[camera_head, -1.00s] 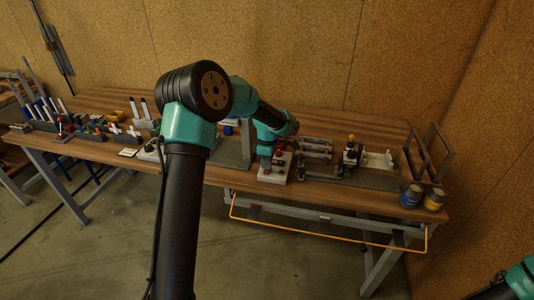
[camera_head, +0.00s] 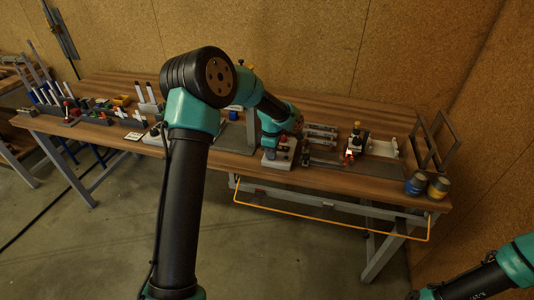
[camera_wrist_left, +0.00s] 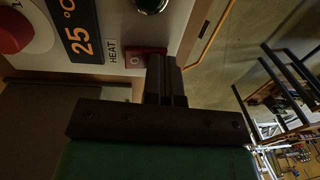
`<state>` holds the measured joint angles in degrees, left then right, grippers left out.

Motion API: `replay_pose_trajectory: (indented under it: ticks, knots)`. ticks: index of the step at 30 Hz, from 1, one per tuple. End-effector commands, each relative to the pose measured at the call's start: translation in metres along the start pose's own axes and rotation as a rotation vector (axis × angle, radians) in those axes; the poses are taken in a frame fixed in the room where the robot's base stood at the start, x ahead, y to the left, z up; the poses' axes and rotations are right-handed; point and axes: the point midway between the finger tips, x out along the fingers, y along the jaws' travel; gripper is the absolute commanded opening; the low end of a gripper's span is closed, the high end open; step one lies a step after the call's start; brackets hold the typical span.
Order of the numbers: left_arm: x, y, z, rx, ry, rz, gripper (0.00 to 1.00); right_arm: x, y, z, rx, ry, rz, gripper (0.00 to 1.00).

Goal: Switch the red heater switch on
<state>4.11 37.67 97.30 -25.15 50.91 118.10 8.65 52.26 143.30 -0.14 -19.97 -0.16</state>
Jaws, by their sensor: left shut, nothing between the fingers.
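The red heater switch (camera_wrist_left: 137,61) shows in the wrist view beside the word HEAT, with an O mark on its visible part. It sits on a white control box (camera_head: 273,163) near the table's front edge. My left gripper (camera_wrist_left: 158,62) is shut and empty, its fingertips at the right end of the switch and hiding that end. I cannot tell whether they touch it. In the head view the left gripper (camera_head: 270,153) is down at the box. My right arm shows at the lower right, but its gripper is out of the picture.
A device with a red glow (camera_head: 350,155) stands to the right.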

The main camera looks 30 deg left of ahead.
Motion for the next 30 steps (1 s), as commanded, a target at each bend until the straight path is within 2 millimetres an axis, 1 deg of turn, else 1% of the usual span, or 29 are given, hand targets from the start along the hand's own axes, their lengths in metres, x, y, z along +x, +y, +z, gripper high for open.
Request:
replay_pose_trajectory:
  ticks: [5, 16, 26, 30]
  knots:
    - [0.001, 0.001, -0.001, -0.001, 0.001, -0.004, 0.00, 0.000, 0.000, 0.000, -0.001, 0.000, 0.000, 0.43]
    - [-0.005, 0.013, 0.000, -0.001, 0.000, -0.002, 0.00, 0.000, 0.000, 0.000, -0.001, 0.000, 0.000, 0.43]
    - [-0.006, 0.014, 0.000, 0.000, 0.000, -0.002, 0.00, 0.000, 0.000, 0.000, -0.001, 0.000, 0.000, 0.43]
    - [-0.009, 0.013, 0.000, 0.000, 0.000, -0.001, 0.00, 0.000, 0.000, 0.000, -0.001, 0.000, 0.000, 0.43]
